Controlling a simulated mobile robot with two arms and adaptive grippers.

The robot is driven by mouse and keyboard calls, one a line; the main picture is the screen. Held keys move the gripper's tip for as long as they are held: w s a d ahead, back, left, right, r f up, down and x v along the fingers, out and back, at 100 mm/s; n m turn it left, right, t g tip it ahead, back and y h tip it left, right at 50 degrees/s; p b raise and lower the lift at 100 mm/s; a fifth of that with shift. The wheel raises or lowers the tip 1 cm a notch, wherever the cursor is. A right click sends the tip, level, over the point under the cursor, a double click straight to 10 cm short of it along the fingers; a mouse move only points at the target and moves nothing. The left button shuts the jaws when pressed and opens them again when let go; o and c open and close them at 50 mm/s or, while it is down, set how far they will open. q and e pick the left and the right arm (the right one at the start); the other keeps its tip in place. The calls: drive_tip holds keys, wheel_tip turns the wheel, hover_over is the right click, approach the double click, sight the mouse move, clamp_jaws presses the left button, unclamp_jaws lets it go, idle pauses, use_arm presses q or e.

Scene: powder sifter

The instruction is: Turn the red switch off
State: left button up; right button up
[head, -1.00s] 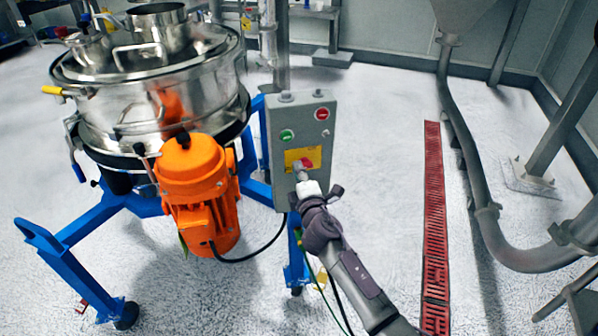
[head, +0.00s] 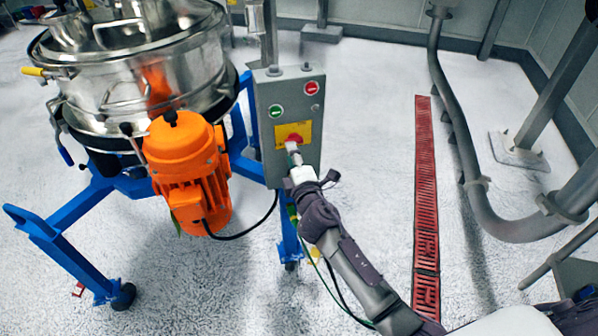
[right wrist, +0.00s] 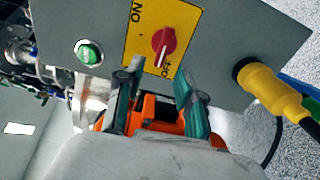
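The red rotary switch (head: 296,138) sits on a yellow plate on the front of the grey control box (head: 272,105). In the right wrist view the red switch (right wrist: 164,46) shows near the top middle, between the ON and OFF labels. One end of its handle points towards OFF. My right gripper (head: 293,152) is just in front of the switch, partly overlapping its lower edge in the head view. In the right wrist view my right gripper (right wrist: 153,82) has its two fingers apart, with nothing between them. Contact with the switch cannot be told. My left gripper is not in view.
The box also has a green button (head: 277,112) and a red button (head: 311,88). The steel sifter (head: 150,85), with its orange motor (head: 185,165) and blue frame (head: 75,225), stands left of it. A yellow plug (right wrist: 262,80) enters the box.

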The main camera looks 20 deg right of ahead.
drive_tip(key=s, duration=0.8)
drive_tip(key=shift+s+a, duration=0.2)
drive_tip(key=shift+s, duration=0.15)
drive_tip(key=s+d+f+m+g+p, duration=0.1)
drive_tip(key=s+f+m+g, duration=0.3)
drive_tip(key=f, duration=0.7)
drive_tip(key=s+d+f+m+g+p, duration=0.15)
drive_tip(key=s+f, duration=0.45)
drive_tip(key=f, duration=0.6)
drive_tip(key=s+f+m+g+p, duration=0.15)
drive_tip(key=s+f+g, duration=0.35)
drive_tip(key=f, duration=0.6)
drive_tip(key=s+d+f+m+g, duration=0.1)
drive_tip(key=s+f, duration=0.4)
drive_tip(key=s, duration=0.6)
drive_tip(key=s+d+f+m+g, duration=0.1)
drive_tip(key=s+f+m+g, duration=0.2)
drive_tip(key=s, duration=0.8)
drive_tip(key=s+d+f+m+g+p, duration=0.1)
drive_tip(key=s+f+m, duration=0.3)
drive_tip(key=s, duration=0.7)
wheel_tip(320, 180, down, 3)
drive_tip(key=shift+s+d+r+g+y, duration=0.2)
drive_tip(key=shift+d+g+y, duration=0.1)
drive_tip(key=shift+g, duration=0.45)
